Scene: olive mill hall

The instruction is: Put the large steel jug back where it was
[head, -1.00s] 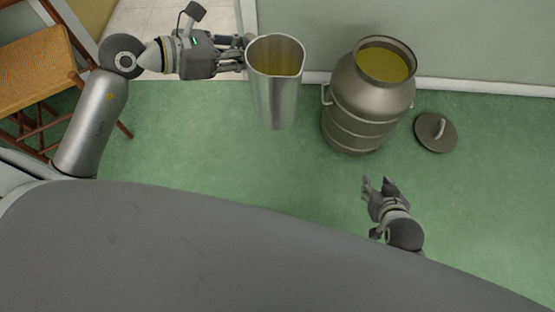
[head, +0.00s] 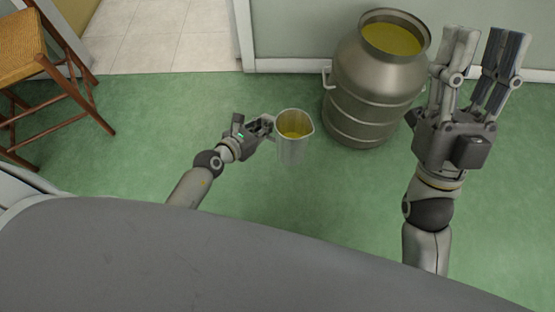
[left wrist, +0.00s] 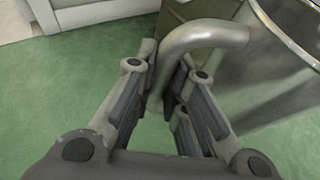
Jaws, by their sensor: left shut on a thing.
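The large steel jug (head: 292,155) is upright in the head view, with yellow-green liquid inside, left of and in front of the big metal can. My left gripper (head: 268,127) is shut on its handle at the jug's left side. In the left wrist view, the curved handle (left wrist: 207,34) passes between the fingers of my left gripper (left wrist: 165,85), with the jug's wall (left wrist: 265,75) at the right. I cannot tell whether the jug's base touches the floor. My right gripper (head: 482,60) is raised at the right, fingers apart and empty.
The big metal can (head: 372,90), open and holding yellow-green liquid, stands by the wall. A wooden chair with a woven seat (head: 22,42) is at the upper left. Green floor (head: 160,120) is clear between chair and jug. A pale tiled floor (head: 155,35) lies beyond.

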